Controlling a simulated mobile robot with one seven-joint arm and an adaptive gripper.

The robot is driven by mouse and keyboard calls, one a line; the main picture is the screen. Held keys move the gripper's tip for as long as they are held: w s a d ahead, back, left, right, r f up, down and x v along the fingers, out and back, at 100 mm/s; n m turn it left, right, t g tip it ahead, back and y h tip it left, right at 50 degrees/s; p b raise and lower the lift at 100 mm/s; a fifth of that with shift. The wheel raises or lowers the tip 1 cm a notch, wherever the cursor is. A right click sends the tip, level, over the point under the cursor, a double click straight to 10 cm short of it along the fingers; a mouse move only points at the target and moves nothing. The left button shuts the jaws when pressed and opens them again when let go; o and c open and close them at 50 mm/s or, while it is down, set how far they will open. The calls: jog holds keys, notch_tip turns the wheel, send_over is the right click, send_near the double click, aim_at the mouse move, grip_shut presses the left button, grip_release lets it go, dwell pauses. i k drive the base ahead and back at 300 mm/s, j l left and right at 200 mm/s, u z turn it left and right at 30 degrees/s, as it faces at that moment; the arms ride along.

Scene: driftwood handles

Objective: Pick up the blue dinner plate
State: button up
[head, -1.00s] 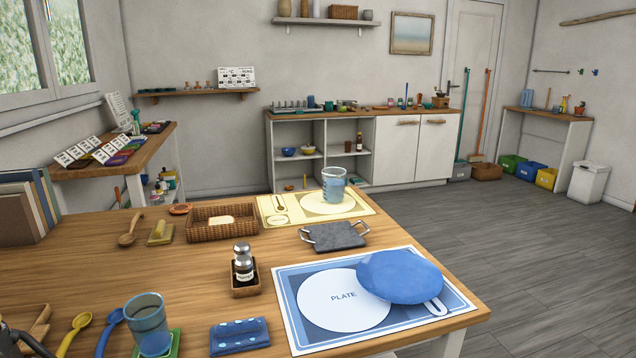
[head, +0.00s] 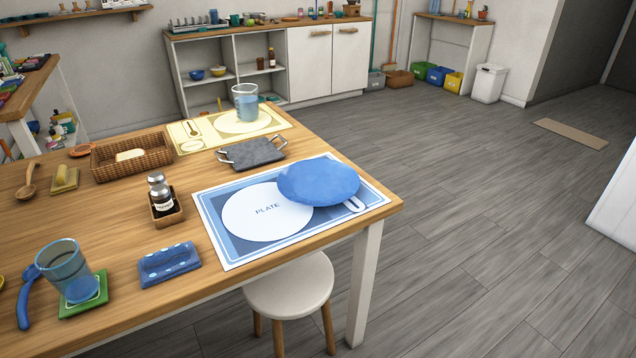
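The blue dinner plate (head: 318,183) lies at the right end of the wooden table in the head view. It rests on the right part of the blue placemat (head: 228,253), overlapping the edge of the white circle marked PLATE (head: 262,222). It partly covers a printed outline at the mat's right side. Nothing lies on the plate. My gripper does not show in the head view.
A dark slab with metal handles (head: 251,153) lies behind the mat. A shaker caddy (head: 164,207), a blue spotted cloth (head: 168,264) and a glass (head: 63,270) stand left. A white stool (head: 290,288) is under the front edge.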

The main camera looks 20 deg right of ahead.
aim_at(310, 182)
jog(key=i+l+u, duration=0.2)
jog(key=l, duration=1)
jog(key=i+l+u, duration=0.2)
jog(key=l, duration=1)
jog(key=l+u, duration=0.2)
jog(key=l, duration=1)
